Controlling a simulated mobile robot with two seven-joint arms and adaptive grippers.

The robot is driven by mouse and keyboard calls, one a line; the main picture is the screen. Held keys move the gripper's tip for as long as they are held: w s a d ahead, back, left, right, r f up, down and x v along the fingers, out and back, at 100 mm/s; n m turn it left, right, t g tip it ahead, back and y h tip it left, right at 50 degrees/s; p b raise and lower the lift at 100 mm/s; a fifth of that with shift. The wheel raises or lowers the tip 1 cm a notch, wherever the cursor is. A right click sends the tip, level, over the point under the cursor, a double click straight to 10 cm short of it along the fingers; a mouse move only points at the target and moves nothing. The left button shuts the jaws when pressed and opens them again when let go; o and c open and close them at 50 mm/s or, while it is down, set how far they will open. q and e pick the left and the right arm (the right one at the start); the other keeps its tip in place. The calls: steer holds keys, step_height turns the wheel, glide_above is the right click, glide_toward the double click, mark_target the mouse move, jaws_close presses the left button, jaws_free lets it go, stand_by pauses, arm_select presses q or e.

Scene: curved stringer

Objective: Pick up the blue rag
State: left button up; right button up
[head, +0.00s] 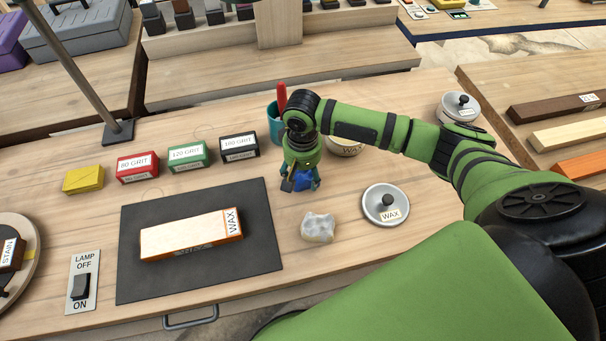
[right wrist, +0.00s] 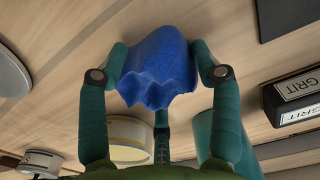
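The blue rag (right wrist: 158,68) is crumpled between the fingers of my right gripper (right wrist: 160,75) in the right wrist view. Two curled green fingers press on its sides, and the third finger shows below it. In the head view, my right gripper (head: 301,184) points down over the bench behind the white rag, and only a little of the blue rag (head: 303,185) shows between its fingers. I cannot tell whether the rag is clear of the bench top. My left gripper is not in view.
The teal cup (head: 274,125) with a red handle and a wax tin (head: 345,147) stand close behind my gripper. A lid marked WAX (head: 386,206) and a white rag (head: 318,228) lie in front. The dark mat (head: 150,285) bears a wood block. Grit boxes (head: 188,155) stand left.

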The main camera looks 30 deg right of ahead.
steer(key=shift+s+f, duration=0.1)
steer(key=shift+f, duration=0.05)
steer(key=shift+r, duration=0.3)
step_height(320, 180, up, 4)
steer(key=shift+d+f+b, duration=0.1)
steer(key=shift+b, duration=0.25)
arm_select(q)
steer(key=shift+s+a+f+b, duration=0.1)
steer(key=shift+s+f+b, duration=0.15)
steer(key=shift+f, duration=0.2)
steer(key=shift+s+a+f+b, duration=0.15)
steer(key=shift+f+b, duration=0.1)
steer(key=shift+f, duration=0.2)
arm_select(e)
steer(key=s+d+r, duration=0.6)
steer(key=s+d, duration=0.2)
steer(key=shift+r, duration=0.4)
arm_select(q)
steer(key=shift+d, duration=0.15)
arm_select(e)
steer(key=shift+o, duration=0.4)
